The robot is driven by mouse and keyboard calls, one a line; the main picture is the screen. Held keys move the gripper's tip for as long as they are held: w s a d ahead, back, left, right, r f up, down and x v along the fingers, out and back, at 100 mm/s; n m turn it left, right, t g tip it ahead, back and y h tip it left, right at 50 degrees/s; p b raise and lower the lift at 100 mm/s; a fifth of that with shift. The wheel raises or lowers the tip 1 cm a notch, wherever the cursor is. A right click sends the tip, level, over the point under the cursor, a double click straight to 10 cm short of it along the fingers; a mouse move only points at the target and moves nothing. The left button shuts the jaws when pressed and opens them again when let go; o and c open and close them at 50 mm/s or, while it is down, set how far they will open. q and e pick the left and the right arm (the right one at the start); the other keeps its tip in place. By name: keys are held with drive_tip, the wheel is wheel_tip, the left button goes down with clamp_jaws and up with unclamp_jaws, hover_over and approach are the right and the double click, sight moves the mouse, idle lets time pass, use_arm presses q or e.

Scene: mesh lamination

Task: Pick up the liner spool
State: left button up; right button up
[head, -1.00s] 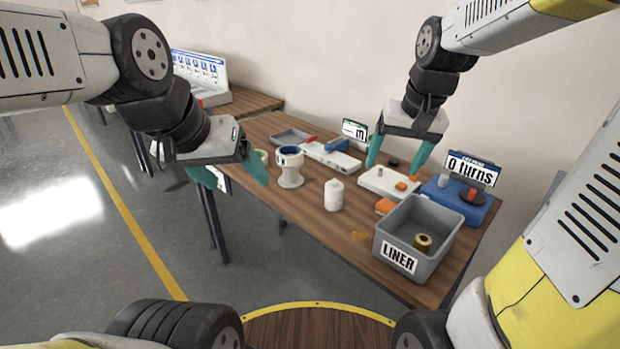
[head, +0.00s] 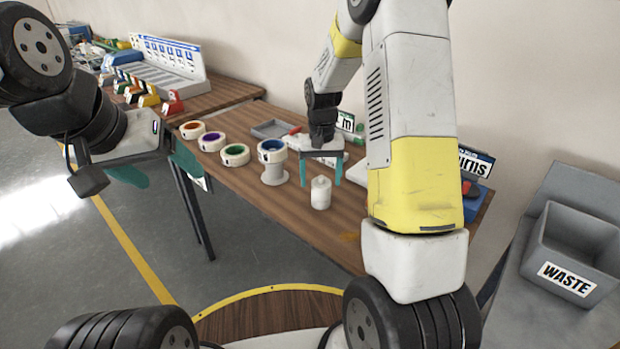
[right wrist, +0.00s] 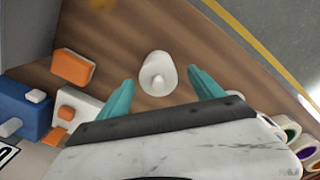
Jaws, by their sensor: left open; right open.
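A white cylinder (head: 320,194) with a small knob on top stands upright on the table (head: 285,230). My right gripper (head: 320,177) is open, fingers down, behind or over it; I cannot tell how far apart they are. In the right wrist view the white cylinder (right wrist: 157,75) shows centred between the open fingertips (right wrist: 161,82), touching neither. The grey bin marked LINER, with a brown-gold spool inside in the earlier view, is hidden behind my right arm in the head view. My left gripper (head: 158,170) is open and empty beyond the table's left edge.
A blue roll (head: 272,151) sits on a white stand left of the cylinder. Green (head: 235,154), purple (head: 211,141) and orange (head: 191,130) rolls lie further left. A grey WASTE bin (head: 568,281) stands at the right. An orange block (right wrist: 73,68) is near the cylinder.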

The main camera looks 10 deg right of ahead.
sight(321, 182)
wheel_tip(321, 182, down, 3)
drive_tip(key=shift+s+d+f, duration=0.1)
drive_tip(key=shift+f, duration=0.1)
drive_tip(key=shift+c, duration=0.3)
drive_tip(key=shift+r, duration=0.1)
drive_tip(key=c, duration=1.6)
